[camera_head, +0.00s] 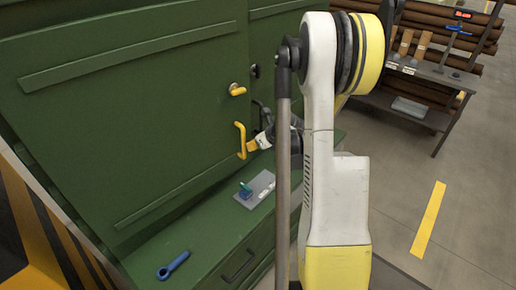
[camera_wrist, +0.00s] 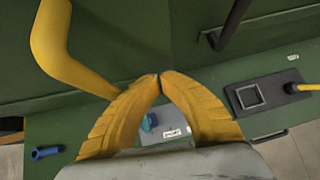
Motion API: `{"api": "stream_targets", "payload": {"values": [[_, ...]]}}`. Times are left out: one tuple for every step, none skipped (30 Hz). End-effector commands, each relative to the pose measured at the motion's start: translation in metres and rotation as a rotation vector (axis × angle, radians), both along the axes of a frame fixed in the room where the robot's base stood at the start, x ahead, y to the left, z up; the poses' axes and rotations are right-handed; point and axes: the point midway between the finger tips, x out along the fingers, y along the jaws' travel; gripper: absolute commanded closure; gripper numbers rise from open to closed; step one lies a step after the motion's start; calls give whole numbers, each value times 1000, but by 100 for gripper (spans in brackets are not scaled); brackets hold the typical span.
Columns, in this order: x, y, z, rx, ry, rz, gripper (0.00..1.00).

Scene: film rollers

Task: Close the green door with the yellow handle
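The green door (camera_head: 130,110) fills the left of the head view. Its yellow handle (camera_head: 240,140) is near its right edge, below a yellow knob (camera_head: 237,90). How far the door stands open is hard to tell. My gripper (camera_head: 251,147) is right at the handle's right side. In the wrist view, the two yellow fingers of my gripper (camera_wrist: 158,78) meet at their tips with nothing visible between them. The handle (camera_wrist: 68,67) passes outside the left finger, very close to it; I cannot tell whether they touch.
A blue tool (camera_head: 173,265) and a grey plate with a teal part (camera_head: 256,190) lie on the green ledge below the door. A dark handle (camera_wrist: 232,22) is on the neighbouring green panel. A shelf table (camera_head: 430,80) stands at the back right; floor is open before it.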

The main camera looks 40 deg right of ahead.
Motion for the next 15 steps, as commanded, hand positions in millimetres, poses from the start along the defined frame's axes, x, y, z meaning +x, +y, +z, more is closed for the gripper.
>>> {"api": "stream_targets", "payload": {"values": [[2,0,0,0,0,0,100],[3,0,0,0,0,0,100],[4,0,0,1,0,-1,100],[4,0,0,1,0,-1,100],[4,0,0,1,0,-1,100],[4,0,0,1,0,-1,100],[4,0,0,1,0,-1,100],[4,0,0,1,0,-1,100],[4,0,0,1,0,-1,100],[4,0,0,1,0,-1,100],[4,0,0,1,0,-1,100],[5,0,0,1,0,1,100],[6,-1,0,0,0,4,100],[9,-1,0,0,0,8,100],[16,-2,-1,-1,0,19,100]]}}
